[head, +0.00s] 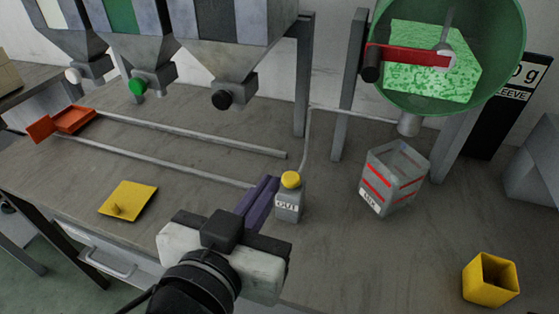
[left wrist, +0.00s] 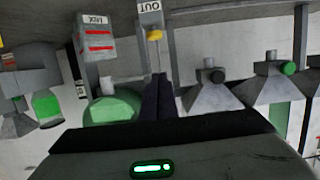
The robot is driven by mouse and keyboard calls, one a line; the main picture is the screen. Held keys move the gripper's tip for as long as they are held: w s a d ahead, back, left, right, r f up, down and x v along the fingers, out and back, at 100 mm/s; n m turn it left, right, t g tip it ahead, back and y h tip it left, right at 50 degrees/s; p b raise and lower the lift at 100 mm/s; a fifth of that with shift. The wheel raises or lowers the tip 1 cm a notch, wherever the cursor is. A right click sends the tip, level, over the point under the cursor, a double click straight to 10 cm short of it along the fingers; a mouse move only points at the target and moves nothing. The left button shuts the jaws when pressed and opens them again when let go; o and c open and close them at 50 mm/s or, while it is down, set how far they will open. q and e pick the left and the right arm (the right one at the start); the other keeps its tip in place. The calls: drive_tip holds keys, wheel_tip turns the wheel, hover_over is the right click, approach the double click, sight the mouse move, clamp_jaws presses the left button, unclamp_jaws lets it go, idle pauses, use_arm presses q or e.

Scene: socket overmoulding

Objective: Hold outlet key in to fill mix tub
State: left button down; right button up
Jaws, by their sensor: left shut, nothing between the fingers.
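The outlet key is a yellow button (head: 291,180) on top of a grey box labelled OUT (head: 288,205). It also shows in the left wrist view (left wrist: 155,35). My left gripper (head: 270,184) is shut and empty, its purple fingers just left of the box in the head view. In the left wrist view the fingertips (left wrist: 158,76) point towards the yellow button, with a gap between. The mix tub (head: 395,178) is clear with red bands and a MIX label. It stands upright under the drum's spout (head: 408,124); its contents are unclear. My right gripper is out of view.
Hoppers (head: 232,50) hang over two rails (head: 190,133). An orange scoop-like tray (head: 72,120), a yellow plate (head: 128,200) and a yellow open box (head: 490,280) are on the bench.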

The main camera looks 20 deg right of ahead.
use_arm(q)
hover_over(291, 180)
drive_tip(key=s+a, duration=0.1)
drive_tip(key=s, duration=0.1)
wheel_tip(291, 180, down, 2)
drive_tip(key=shift+w+a+f+b, duration=0.1)
drive_tip(key=shift+f+b, duration=0.2)
drive_tip(key=shift+f, duration=0.8)
drive_tip(key=shift+w+a+f+b, duration=0.1)
drive_tip(key=shift+f+b, duration=0.15)
drive_tip(key=shift+f, duration=0.85)
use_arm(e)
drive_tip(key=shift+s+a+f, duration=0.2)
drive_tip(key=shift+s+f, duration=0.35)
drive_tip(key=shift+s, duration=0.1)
use_arm(q)
drive_tip(key=shift+f, duration=0.1)
